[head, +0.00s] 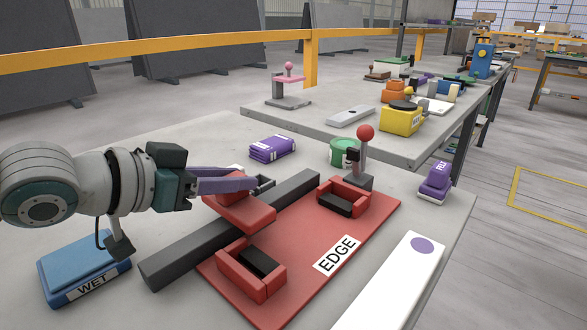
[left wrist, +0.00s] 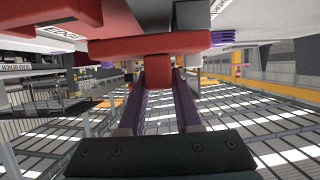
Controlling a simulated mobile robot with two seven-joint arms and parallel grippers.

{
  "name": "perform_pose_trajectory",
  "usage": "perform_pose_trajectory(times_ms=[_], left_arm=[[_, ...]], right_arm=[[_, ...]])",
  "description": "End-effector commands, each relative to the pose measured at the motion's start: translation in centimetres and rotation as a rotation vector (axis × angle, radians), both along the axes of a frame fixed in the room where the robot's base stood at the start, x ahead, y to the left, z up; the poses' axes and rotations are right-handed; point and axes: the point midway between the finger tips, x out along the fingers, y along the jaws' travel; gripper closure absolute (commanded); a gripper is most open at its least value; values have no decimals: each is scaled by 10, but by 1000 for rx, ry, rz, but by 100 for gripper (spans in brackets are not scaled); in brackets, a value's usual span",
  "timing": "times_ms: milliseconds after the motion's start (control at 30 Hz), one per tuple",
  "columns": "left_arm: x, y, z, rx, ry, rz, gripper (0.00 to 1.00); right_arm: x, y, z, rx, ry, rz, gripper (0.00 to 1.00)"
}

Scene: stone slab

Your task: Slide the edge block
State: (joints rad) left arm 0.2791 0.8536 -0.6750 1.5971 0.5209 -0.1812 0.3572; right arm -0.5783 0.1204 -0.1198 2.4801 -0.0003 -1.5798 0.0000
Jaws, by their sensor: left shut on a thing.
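The red sliding block (head: 246,216) sits at the dark grey rail (head: 180,248), beside the red base plate (head: 312,240) labelled EDGE. My left gripper (head: 250,184) comes in from the left with purple fingers, shut on the block's grip. In the left wrist view the fingers close on a short red stub (left wrist: 158,72) below a wide red bar (left wrist: 150,45). Two red brackets with black pads, the near one (head: 250,282) and the far one (head: 343,200), stand on the plate. A lever with a red ball (head: 366,132) stands behind the far bracket. My right gripper is not in view.
A blue block labelled WET (head: 75,268) lies below my left arm. A purple pack (head: 272,148), a green tin (head: 342,152) and a purple-topped block (head: 436,180) stand towards the back. A white board (head: 395,280) lies at the right. A second table (head: 330,125) stands behind.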

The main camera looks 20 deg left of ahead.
Motion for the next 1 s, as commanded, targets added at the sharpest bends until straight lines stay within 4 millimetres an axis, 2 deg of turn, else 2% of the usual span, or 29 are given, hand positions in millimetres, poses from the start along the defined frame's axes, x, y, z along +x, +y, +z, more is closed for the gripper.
perform_pose_trajectory(times_ms=[233, 267, 500, 833, 1000], left_arm=[[0, 0, 0, 0, 1, 0, 100], [0, 0, 0, 0, 1, 0, 67], [0, 0, 0, 1, 0, 0, 40], [-2, 1, 2, 0, 0, 0, 38], [-18, 7, 9, 2, 2, 0, 38]], right_arm=[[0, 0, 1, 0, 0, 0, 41], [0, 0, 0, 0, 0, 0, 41], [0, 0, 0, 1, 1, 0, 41], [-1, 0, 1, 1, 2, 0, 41], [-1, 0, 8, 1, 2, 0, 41]])
